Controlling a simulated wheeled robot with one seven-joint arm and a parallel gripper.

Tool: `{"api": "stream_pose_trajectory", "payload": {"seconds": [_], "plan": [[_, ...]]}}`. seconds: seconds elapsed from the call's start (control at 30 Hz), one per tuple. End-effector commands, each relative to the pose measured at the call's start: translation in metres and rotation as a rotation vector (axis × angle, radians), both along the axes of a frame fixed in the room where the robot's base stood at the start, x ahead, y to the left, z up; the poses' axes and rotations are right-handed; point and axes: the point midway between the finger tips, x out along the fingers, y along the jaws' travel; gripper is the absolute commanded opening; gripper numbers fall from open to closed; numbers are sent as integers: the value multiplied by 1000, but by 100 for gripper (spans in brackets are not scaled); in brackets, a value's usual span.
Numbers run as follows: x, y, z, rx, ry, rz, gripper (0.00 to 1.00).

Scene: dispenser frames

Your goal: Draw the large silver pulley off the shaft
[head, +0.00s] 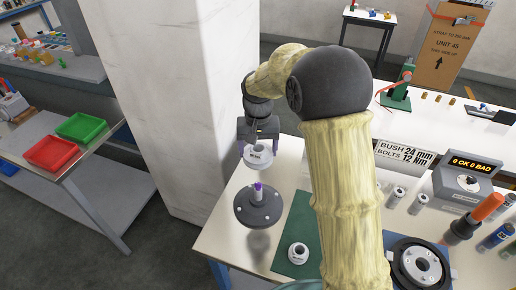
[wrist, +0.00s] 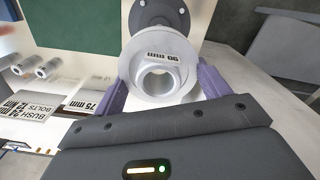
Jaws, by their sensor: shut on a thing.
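The large silver pulley (head: 258,157), marked "90 mm", hangs in my gripper (head: 258,149). In the wrist view the pulley (wrist: 146,82) sits between the two purple fingers of my gripper (wrist: 160,80), which are shut on its sides. Its centre hole is empty and open to view. The flange (wrist: 160,12) also shows at the top of the wrist view.
A smaller silver ring (head: 298,254) lies on the green mat (head: 292,225) right of the flange. A dark round fixture (head: 422,264), a counter box (head: 464,184) and an orange-handled tool (head: 486,207) stand further right. A white pillar (head: 165,90) rises behind the table's left end.

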Motion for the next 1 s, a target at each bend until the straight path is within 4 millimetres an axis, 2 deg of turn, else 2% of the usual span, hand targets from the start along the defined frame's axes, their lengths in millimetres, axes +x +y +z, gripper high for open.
{"api": "stream_pose_trajectory", "payload": {"seconds": [1.0], "plan": [[0, 0, 26, 0, -1, 0, 41]]}}
